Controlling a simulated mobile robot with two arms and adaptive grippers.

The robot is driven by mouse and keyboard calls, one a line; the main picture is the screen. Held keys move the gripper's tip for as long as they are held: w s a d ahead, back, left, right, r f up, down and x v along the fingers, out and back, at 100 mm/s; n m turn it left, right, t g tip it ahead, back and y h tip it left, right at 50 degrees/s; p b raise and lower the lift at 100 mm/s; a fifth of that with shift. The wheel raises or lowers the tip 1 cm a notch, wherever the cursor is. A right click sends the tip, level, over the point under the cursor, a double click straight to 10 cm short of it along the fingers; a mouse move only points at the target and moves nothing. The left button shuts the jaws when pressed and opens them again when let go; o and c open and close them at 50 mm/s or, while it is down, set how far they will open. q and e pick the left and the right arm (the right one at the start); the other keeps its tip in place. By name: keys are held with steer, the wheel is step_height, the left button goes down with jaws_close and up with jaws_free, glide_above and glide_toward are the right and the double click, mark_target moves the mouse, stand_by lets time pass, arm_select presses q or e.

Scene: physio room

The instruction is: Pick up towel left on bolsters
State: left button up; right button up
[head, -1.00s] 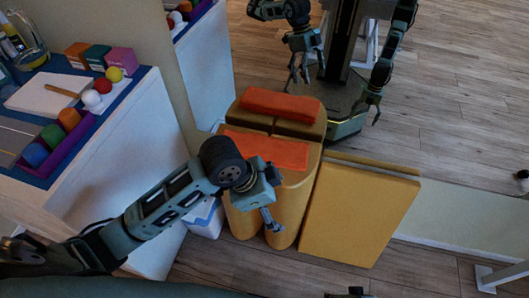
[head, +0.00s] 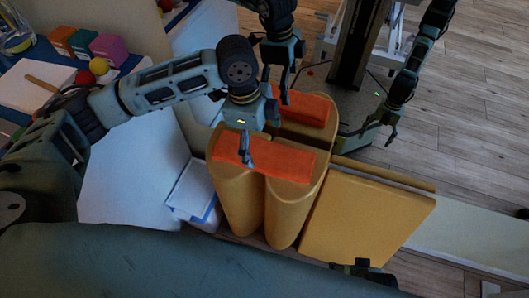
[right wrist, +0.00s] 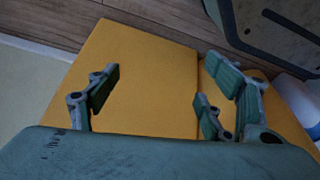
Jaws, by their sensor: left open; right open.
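An orange towel (head: 285,162) lies flat across the tops of two upright yellow bolsters (head: 285,215) in the head view. My left gripper (head: 246,150) is open, pointing down over the left half of the towel. Its fingers overlap the towel in the picture; whether they touch it I cannot tell. My right gripper (right wrist: 157,100) is open and empty in the right wrist view, with a yellow panel beyond it. The towel does not show there.
A mirror behind the bolsters reflects them, the towel (head: 303,107) and my arms. A yellow slab (head: 365,225) leans right of the bolsters. A white box (head: 192,192) stands left, beside a cabinet topped with coloured boxes (head: 108,48) and balls.

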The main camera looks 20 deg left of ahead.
mark_target(264, 152)
arm_select(q)
steer(key=f, duration=0.2)
steer(key=d+f+b, duration=0.1)
steer(key=f, duration=0.1)
steer(key=shift+w, duration=0.15)
steer(key=shift+d+f, duration=0.15)
steer(key=shift+f, duration=0.45)
arm_select(e)
steer(key=r, duration=0.1)
steer(key=w+r, duration=0.1)
steer(key=r, duration=0.3)
steer(key=shift+w+r, duration=0.2)
steer(key=shift+w, duration=0.05)
arm_select(q)
steer(key=shift+r, duration=0.1)
steer(key=c, duration=1.4)
